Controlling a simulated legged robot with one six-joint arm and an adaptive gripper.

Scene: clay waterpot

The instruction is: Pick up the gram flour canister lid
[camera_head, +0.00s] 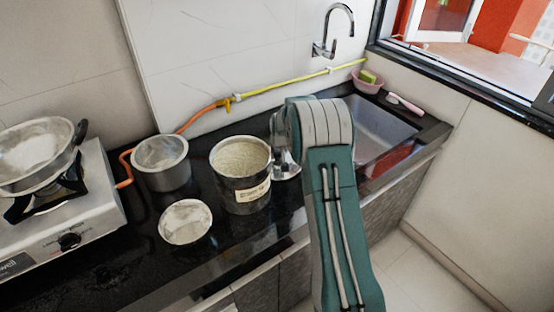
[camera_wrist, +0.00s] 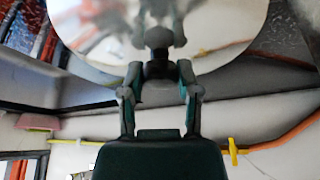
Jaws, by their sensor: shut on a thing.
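The gram flour canister (camera_head: 243,197) stands open on the dark counter, with pale flour showing inside and a label on its front. The lid is a shiny round steel disc (camera_wrist: 215,32) filling the top of the wrist view. My gripper (camera_wrist: 158,68) is shut on the middle of the lid, at what looks like its knob. The gripper and arm are mirrored in the lid. In the head view a bit of shiny metal (camera_head: 288,171) shows beside the canister's right side, mostly behind my arm; it looks like the lid's edge. My fingers are hidden there.
A steel pot (camera_head: 163,165) stands left of the canister. A shallow steel bowl (camera_head: 186,222) lies in front. A gas stove (camera_head: 70,225) with a pan (camera_head: 38,155) is at left. The sink (camera_head: 375,130) lies right, behind my arm. A yellow-orange hose (camera_head: 285,87) runs along the wall.

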